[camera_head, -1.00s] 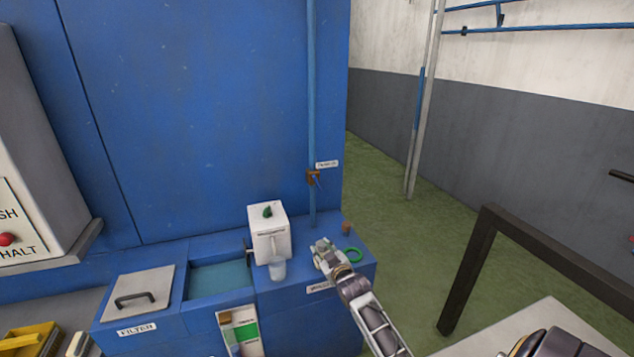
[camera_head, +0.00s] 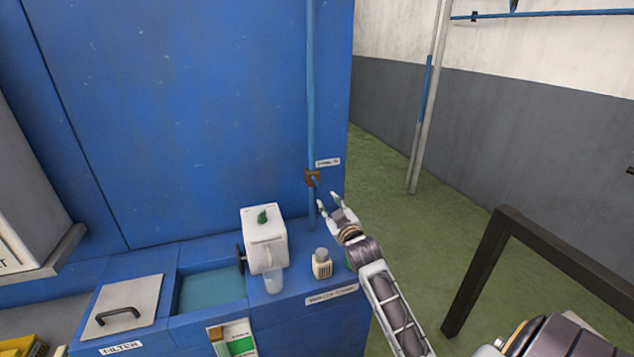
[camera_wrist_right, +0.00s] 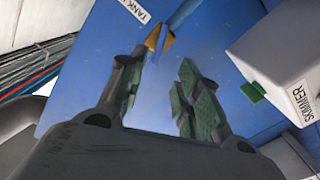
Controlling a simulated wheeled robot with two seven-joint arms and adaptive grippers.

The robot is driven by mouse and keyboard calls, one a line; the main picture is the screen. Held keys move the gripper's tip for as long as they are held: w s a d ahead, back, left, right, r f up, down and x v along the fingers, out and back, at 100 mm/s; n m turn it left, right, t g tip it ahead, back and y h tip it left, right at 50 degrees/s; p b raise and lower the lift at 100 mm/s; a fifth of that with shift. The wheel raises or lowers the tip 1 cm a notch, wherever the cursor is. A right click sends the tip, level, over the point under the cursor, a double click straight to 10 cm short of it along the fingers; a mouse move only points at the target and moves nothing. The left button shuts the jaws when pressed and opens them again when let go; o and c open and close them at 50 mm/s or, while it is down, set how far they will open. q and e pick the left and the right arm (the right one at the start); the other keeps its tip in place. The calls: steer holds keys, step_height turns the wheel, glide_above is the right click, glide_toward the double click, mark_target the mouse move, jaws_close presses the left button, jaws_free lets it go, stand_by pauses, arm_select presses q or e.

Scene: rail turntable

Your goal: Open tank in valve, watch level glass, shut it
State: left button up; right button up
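The tank in valve is a small brass-coloured fitting (camera_head: 312,177) on the vertical blue pipe, beside a white label (camera_head: 328,162). It also shows at the top of the right wrist view (camera_wrist_right: 160,40). My right gripper (camera_head: 328,200) is open and empty, just below and slightly right of the valve, apart from it. In the wrist view its padded fingers (camera_wrist_right: 160,72) stand wide, with the valve beyond their tips. The level panel (camera_head: 238,342), white with a green band, is on the tank front at the bottom edge, partly cut off. My left gripper is not in view.
On the blue tank top stand a white skimmer box (camera_head: 263,238) with a green knob, a clear cup (camera_head: 273,279) and a small vented cap (camera_head: 321,264). A grey filter lid (camera_head: 125,305) lies left. A dark frame (camera_head: 480,270) stands right.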

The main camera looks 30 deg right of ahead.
glide_toward(317, 185)
steer(key=shift+a+x, duration=0.3)
steer(key=shift+x, duration=0.95)
steer(key=shift+d+p+x, duration=0.15)
steer(key=shift+p+x, duration=0.1)
steer(key=shift+x, duration=0.85)
steer(key=shift+d+p+x, duration=0.2)
steer(key=shift+x, duration=2.2)
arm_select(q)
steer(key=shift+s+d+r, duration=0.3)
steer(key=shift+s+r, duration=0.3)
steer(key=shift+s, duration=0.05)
arm_select(e)
steer(key=shift+w+d, duration=0.2)
steer(key=shift+w, duration=0.45)
steer(key=shift+c, duration=0.4)
jaws_close()
